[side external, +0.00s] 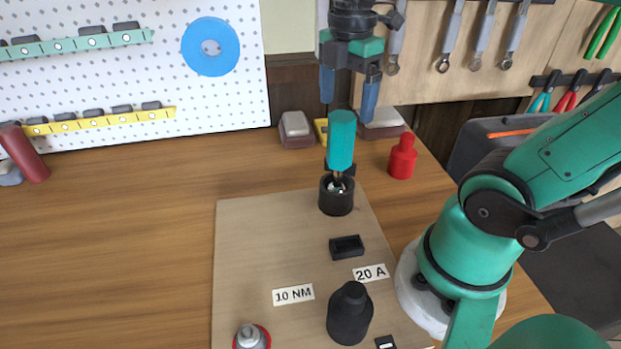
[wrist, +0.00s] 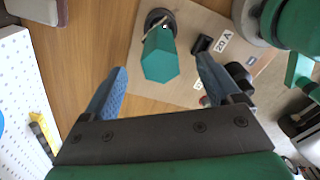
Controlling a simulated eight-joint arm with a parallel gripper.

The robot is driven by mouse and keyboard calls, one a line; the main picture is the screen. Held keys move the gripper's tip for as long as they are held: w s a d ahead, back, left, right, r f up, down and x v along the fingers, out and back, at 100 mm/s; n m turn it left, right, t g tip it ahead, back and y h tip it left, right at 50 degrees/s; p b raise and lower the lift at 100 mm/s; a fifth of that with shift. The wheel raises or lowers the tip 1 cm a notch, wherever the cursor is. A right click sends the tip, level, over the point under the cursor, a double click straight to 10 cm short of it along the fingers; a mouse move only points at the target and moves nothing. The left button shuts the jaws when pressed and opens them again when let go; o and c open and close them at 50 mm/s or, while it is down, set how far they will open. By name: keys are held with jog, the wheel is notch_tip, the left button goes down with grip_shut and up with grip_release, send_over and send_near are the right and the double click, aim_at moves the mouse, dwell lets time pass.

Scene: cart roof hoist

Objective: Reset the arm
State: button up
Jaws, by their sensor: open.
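My gripper (side external: 348,92) is open and empty, with its two blue fingers pointing down above a teal hexagonal-handled tool (side external: 341,140). The tool stands upright with its lower end in a round black holder (side external: 336,197) on the wooden board (side external: 255,240). In the wrist view the teal handle (wrist: 161,58) shows ahead of the fingers, between the two fingertips (wrist: 160,65) and apart from both.
A small black open box (side external: 346,247), a black bottle-shaped piece (side external: 349,314) and labels "10 NM" (side external: 293,294) and "20 A" (side external: 370,273) are on the board. A red bottle-shaped piece (side external: 402,157) stands behind, right.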

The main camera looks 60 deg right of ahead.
jog(key=shift+r, duration=2.2)
